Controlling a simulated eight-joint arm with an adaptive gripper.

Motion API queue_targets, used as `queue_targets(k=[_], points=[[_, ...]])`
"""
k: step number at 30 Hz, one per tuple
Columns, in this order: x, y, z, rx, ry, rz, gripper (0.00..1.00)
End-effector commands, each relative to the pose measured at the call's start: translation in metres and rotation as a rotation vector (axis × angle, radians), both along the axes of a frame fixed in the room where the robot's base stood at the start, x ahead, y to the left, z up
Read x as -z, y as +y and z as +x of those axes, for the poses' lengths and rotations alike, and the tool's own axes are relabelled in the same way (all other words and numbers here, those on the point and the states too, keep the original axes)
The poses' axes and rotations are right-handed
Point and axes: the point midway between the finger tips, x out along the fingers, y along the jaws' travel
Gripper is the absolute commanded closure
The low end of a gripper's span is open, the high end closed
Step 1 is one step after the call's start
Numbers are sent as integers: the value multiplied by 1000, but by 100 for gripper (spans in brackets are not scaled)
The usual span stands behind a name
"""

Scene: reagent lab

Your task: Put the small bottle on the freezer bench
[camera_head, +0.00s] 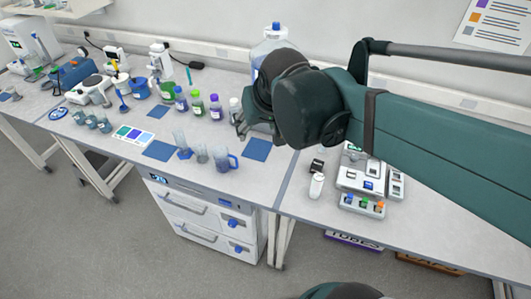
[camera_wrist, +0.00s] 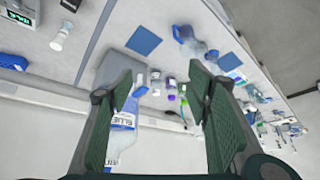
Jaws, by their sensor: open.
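A small white bottle (camera_head: 317,186) stands upright on the right-hand bench (camera_head: 300,212), left of a grey device. It also shows at the upper left of the wrist view (camera_wrist: 60,40). A row of small capped bottles, including a green-capped one (camera_head: 198,103), a purple-capped one (camera_head: 216,107) and a white-capped one (camera_head: 235,107), stands on the middle bench (camera_head: 120,158). A drawer unit with a small display (camera_head: 205,215) is under that bench. My gripper (camera_wrist: 162,78) is open and empty above the bench's back right part, partly hidden by my arm in the head view.
A large blue-capped bottle (camera_head: 270,42) stands behind my gripper. Glassware and a blue-handled jug (camera_head: 223,161) stand near the front of the middle bench. Blue mats (camera_head: 257,149) lie bare on it. A grey device (camera_head: 368,175) occupies the right bench.

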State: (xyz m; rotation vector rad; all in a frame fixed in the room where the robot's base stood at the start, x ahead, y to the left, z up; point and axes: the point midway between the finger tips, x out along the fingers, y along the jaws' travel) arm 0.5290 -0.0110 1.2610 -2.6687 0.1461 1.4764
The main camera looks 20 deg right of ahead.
Motion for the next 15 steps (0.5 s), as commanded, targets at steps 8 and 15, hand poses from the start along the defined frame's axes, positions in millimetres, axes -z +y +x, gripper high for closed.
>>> queue_targets(k=[8,15], points=[[14,6,-51,-64,-30,-16,51],[27,10,-81,-109,-52,-30,51]])
